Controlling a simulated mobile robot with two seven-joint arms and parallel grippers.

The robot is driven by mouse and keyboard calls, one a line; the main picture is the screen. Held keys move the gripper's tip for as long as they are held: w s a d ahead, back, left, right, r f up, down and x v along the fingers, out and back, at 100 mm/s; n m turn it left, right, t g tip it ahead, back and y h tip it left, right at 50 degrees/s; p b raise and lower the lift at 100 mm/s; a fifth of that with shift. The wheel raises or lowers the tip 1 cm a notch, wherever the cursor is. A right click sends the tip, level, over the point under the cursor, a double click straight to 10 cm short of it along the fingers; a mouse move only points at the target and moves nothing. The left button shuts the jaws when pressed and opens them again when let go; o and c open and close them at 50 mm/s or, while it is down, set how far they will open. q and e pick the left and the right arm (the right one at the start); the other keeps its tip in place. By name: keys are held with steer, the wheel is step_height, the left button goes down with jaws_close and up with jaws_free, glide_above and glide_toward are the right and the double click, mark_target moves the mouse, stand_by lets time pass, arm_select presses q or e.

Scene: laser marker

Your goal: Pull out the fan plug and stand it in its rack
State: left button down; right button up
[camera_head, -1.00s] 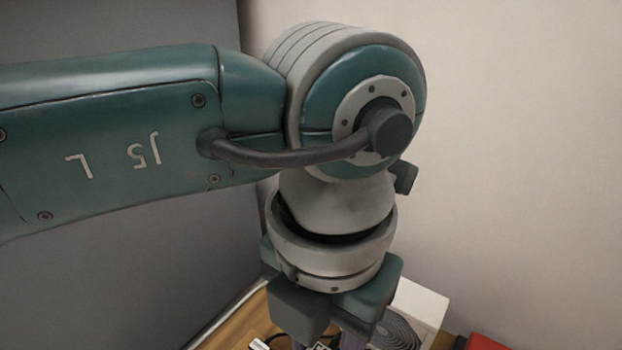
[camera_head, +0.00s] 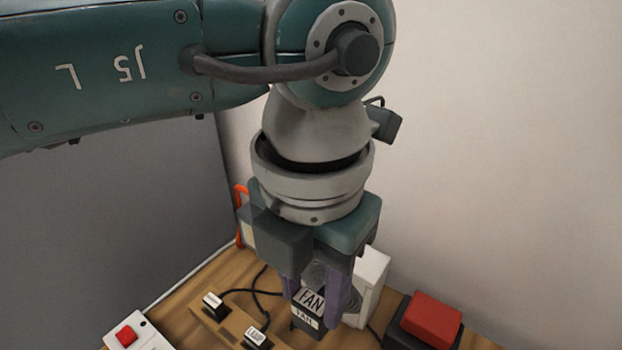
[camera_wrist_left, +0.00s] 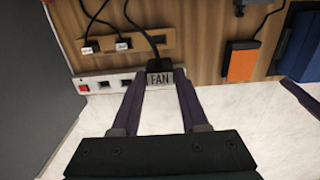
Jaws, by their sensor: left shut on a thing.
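My left gripper (camera_head: 314,292) is shut on the fan plug (camera_head: 308,308), a black plug with a white FAN label. The plug and the gripper (camera_wrist_left: 159,76) also show in the left wrist view, with a black cord running up from the plug (camera_wrist_left: 163,79). The wooden rack (camera_head: 231,325) stands left of the plug in the head view and holds two labelled plugs, one reading LAMP (camera_head: 256,338). The rack (camera_wrist_left: 153,39) lies beyond the plug in the wrist view. How high the plug is held is unclear. My right gripper is not in view.
A white power strip (camera_head: 140,335) with a red switch is at lower left; it (camera_wrist_left: 103,87) passes behind the plug in the wrist view. A white fan box (camera_head: 371,283) stands behind the gripper. A red-topped black box (camera_head: 425,320) is at right. A wall rises behind.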

arm_select(q)
steer(key=shift+w+a+r, duration=0.1)
steer(key=shift+w+a, duration=0.05)
steer(key=shift+a, duration=0.45)
steer(key=shift+d, duration=0.2)
steer(key=shift+f, duration=0.45)
steer(key=shift+f+b, duration=0.85)
steer(key=shift+b, duration=0.1)
step_height(320, 180, down, 15)
steer(key=b, duration=1.2)
steer(key=shift+b, duration=0.35)
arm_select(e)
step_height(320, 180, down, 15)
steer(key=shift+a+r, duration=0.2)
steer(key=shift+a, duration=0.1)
arm_select(q)
steer(key=shift+d, duration=0.15)
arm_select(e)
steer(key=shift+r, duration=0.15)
arm_select(q)
steer(key=shift+f+b, duration=0.75)
steer(key=shift+f, duration=0.35)
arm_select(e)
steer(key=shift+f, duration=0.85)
